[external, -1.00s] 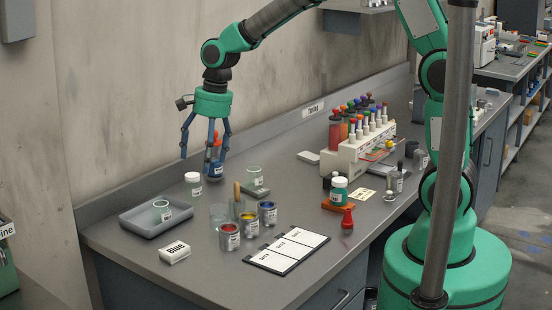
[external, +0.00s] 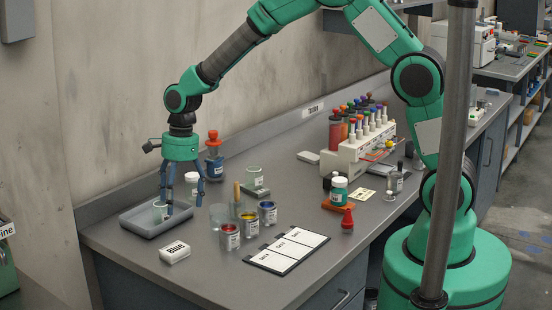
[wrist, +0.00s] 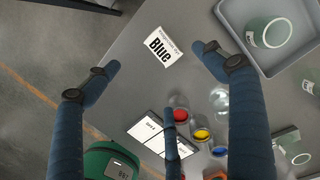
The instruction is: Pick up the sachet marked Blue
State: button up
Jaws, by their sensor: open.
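The white sachet marked Blue (external: 174,252) lies flat on the bench near its front left corner. It also shows in the wrist view (wrist: 160,47), with its black lettering readable, between and beyond my fingers. My gripper (external: 182,205) is open and empty, with its fingers spread and pointing down. In the external view it hangs above the bench by the grey tray, up and behind the sachet and apart from it. Nothing covers the sachet in either view.
A grey tray (external: 133,225) with a small labelled cup (external: 160,211) stands behind the sachet. Open paint tins, red (external: 230,237), yellow (external: 249,225) and blue (external: 267,213), stand to its right. A card board (external: 287,250) lies right of them. The bench's left edge is near the sachet.

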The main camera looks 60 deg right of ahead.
jog(key=b, duration=0.1)
send_over(177, 249)
jog(key=shift+d+f, duration=0.15)
jog(key=shift+f, duration=2)
jog(key=shift+d+f, duration=0.15)
jog(key=shift+f, duration=1.95)
jog(key=shift+s+a+f+b, duration=0.1)
jog(key=shift+f+b, duration=0.2)
jog(key=shift+f, duration=0.55)
jog(key=shift+w+a+f+b, duration=0.15)
jog(key=shift+f+b, duration=0.15)
jog(key=shift+f, duration=0.55)
jog(key=shift+s+a+f+b, duration=0.15)
jog(key=shift+f+b, duration=0.15)
jog(key=shift+f, duration=0.55)
jog(key=shift+f, duration=0.25)
jog(key=c, duration=1.3)
